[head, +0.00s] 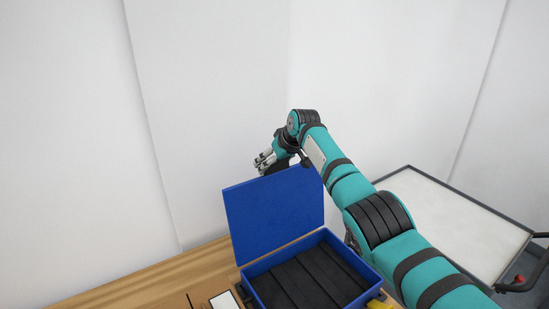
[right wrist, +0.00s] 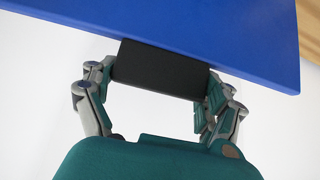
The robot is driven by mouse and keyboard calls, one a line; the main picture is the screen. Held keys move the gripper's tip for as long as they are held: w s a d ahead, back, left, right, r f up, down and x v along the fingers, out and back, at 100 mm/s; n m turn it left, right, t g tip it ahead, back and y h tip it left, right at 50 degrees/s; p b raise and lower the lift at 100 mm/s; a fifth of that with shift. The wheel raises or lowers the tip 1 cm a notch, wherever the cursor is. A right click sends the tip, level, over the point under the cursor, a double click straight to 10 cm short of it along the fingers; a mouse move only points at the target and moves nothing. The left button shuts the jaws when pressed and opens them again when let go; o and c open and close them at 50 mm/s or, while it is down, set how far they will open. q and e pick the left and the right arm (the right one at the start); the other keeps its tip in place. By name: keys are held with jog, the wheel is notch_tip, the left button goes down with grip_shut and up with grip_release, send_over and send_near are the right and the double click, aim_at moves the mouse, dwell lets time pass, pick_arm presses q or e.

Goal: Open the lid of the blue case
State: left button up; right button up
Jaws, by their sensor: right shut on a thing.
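The blue case (head: 373,298) stands on the wooden bench, and its black lined inside shows. Its blue lid (head: 275,213) is up, standing roughly upright at the far side of the case. My right gripper (head: 268,162) is at the top edge of the lid, partly hidden behind it and my arm. In the right wrist view, my right gripper (right wrist: 157,88) is shut on the black handle (right wrist: 160,69) at the edge of the lid (right wrist: 200,25), with fingers on both ends of it. My left gripper is in neither view.
The wooden bench (head: 150,285) runs along the white wall. A white item (head: 225,300) lies left of the case, and something yellow (head: 379,305) is at its front. A cart with a pale top (head: 450,220) stands at the right.

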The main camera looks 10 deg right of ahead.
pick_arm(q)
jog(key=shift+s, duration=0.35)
pick_arm(e)
jog(key=shift+s+f, duration=0.2)
jog(key=shift+f, duration=0.25)
jog(key=shift+s+f, duration=0.2)
jog(key=shift+f, duration=0.25)
jog(key=o, duration=1.5)
jog(key=shift+r, duration=0.1)
jog(key=shift+s+d+r, duration=0.1)
jog(key=shift+s+r, duration=0.1)
jog(key=shift+r, duration=0.25)
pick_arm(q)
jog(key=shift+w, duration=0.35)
pick_arm(e)
jog(key=w+v, duration=0.1)
jog(key=v, duration=1)
jog(key=shift+s+r, duration=0.25)
jog(key=shift+r, duration=0.4)
notch_tip(320, 180, up, 9)
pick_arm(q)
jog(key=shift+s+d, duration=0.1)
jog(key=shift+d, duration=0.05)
pick_arm(e)
jog(key=shift+f, duration=0.1)
